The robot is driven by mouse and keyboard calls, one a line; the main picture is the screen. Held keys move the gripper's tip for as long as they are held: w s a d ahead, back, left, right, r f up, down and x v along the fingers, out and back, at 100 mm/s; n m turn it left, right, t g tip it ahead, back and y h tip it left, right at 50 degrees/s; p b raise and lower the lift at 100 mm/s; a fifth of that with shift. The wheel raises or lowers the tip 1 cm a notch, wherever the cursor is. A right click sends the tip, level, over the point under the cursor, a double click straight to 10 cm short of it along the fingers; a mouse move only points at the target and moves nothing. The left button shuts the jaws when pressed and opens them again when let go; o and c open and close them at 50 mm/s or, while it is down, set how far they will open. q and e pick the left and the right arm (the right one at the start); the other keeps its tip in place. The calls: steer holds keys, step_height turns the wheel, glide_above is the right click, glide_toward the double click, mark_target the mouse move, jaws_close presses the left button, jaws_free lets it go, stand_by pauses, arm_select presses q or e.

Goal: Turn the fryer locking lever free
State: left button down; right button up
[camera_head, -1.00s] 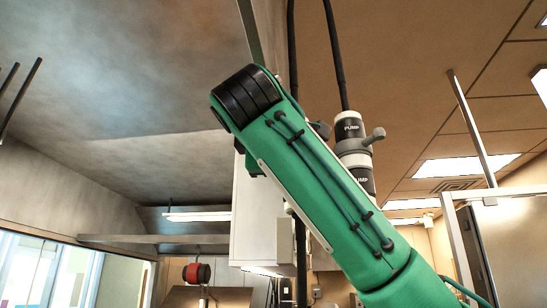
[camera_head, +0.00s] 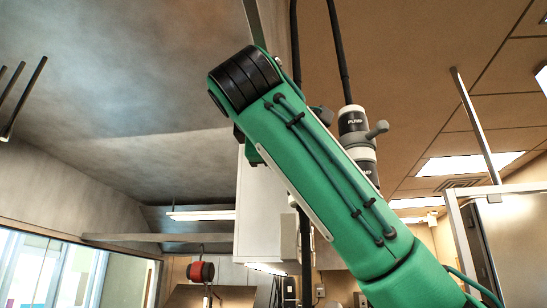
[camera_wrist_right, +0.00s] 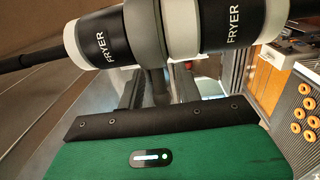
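In the right wrist view, a fryer coupling crosses the top, with two black sleeves lettered FRYER, the left one (camera_wrist_right: 97,38) and the right one (camera_wrist_right: 228,27), and white bands. A grey lever (camera_wrist_right: 150,45) sits between them and points down toward my right gripper (camera_wrist_right: 158,92). The gripper's green body with its black edge fills the bottom. Dark grey parts show on both sides of the lever; I cannot tell whether they are fingers touching it. In the head view my green right arm rises from the lower right and its gripper is hidden. My left gripper is out of view.
In the head view, a coupling lettered PUMP (camera_head: 353,122) with a grey lever (camera_head: 377,130) hangs on a black pipe behind my arm. A red and black drum (camera_head: 200,271) hangs at lower left. The wrist view shows a rack with orange rings (camera_wrist_right: 297,113) at right.

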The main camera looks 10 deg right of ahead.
steer(key=b+v, duration=0.4)
steer(key=v, duration=0.8)
steer(key=shift+a+b, duration=0.4)
steer(key=shift+d, duration=0.1)
